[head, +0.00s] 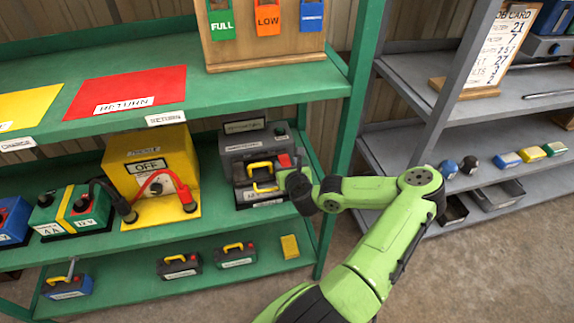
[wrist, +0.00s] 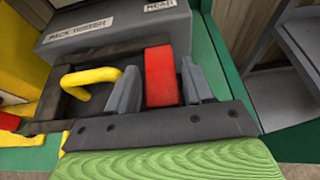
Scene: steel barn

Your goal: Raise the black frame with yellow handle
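The black frame (wrist: 118,52) with a yellow handle (wrist: 92,78) is on the front of a grey machine on the green shelf. In the head view the upper yellow handle (head: 260,165) shows on it, with a second yellow handle (head: 266,187) just below. A red block (wrist: 161,76) is at the right of the frame; it also shows in the head view (head: 285,160). My gripper (wrist: 159,72) is open, one finger on each side of the red block, with gaps visible. It is right of the yellow handle. In the head view my gripper (head: 288,175) partly hides the machine's right front.
The grey machine (head: 240,145) stands under the upper green shelf (head: 220,98). A yellow box marked OFF (head: 130,180) and batteries (head: 70,212) stand to its left. A green post (head: 348,150) rises at right. Battery packs (head: 236,256) sit on the shelf below.

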